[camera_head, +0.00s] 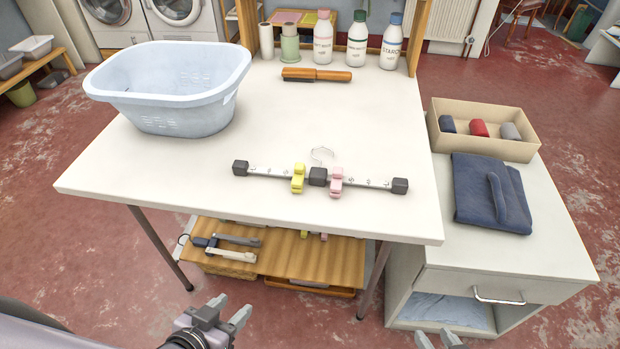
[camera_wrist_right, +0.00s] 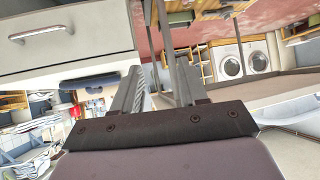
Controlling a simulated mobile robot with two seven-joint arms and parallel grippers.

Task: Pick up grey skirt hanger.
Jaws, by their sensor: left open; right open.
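The grey skirt hanger (camera_head: 265,174) lies flat on the white table. It is a marked grey bar with dark end blocks, a dark middle block, a yellow clip (camera_head: 298,178), a pink clip (camera_head: 336,182) and a thin wire hook behind. My left gripper (camera_head: 229,311) is open and empty, in front of the table and well short of the hanger. My right gripper (camera_head: 437,341) is only partly seen at the bottom edge; the right wrist view shows its two fingers (camera_wrist_right: 160,72) apart with nothing between them. The hanger cannot be made out in that view.
A pale blue basin (camera_head: 170,85) stands at the table's back left. A brush (camera_head: 316,75) and several bottles (camera_head: 356,42) are at the back. A cabinet (camera_head: 480,268) on the right holds folded dark cloth (camera_head: 480,200) and a box (camera_head: 500,150). The table around the hanger is clear.

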